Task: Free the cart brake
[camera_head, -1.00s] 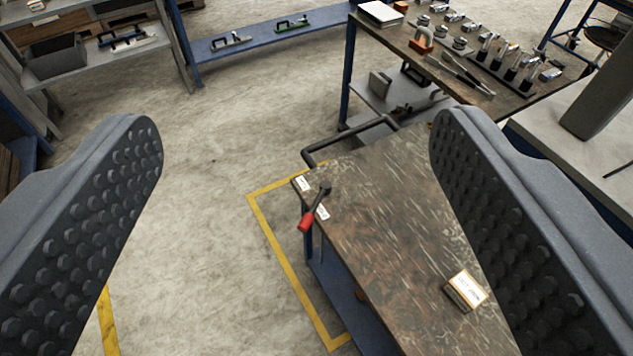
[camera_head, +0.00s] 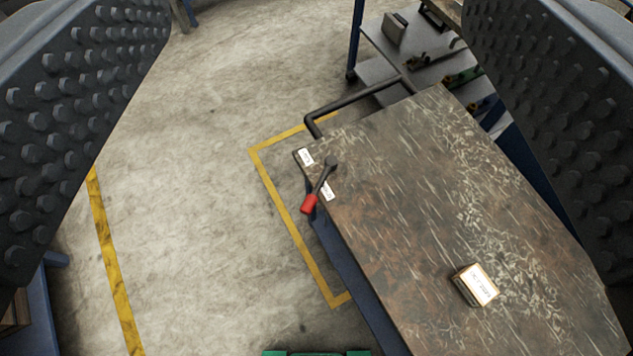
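The cart (camera_head: 400,220) has a dark, worn top and stands in the middle right of the view. Its brake lever (camera_head: 321,183) is a dark bar with a red grip, mounted at the cart top's left corner. The red end points down and left, past the cart's edge. Two small white labels lie beside the lever, one above it and one to its right; their text is too small to read. My gripper (camera_head: 318,60) is open, with one studded finger at each side of the view. Nothing is between the fingers, and the lever is apart from them.
A small labelled box (camera_head: 475,285) lies on the cart top. A black push handle (camera_head: 355,104) sticks out at the cart's far end. A shelf unit (camera_head: 400,50) stands behind the cart.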

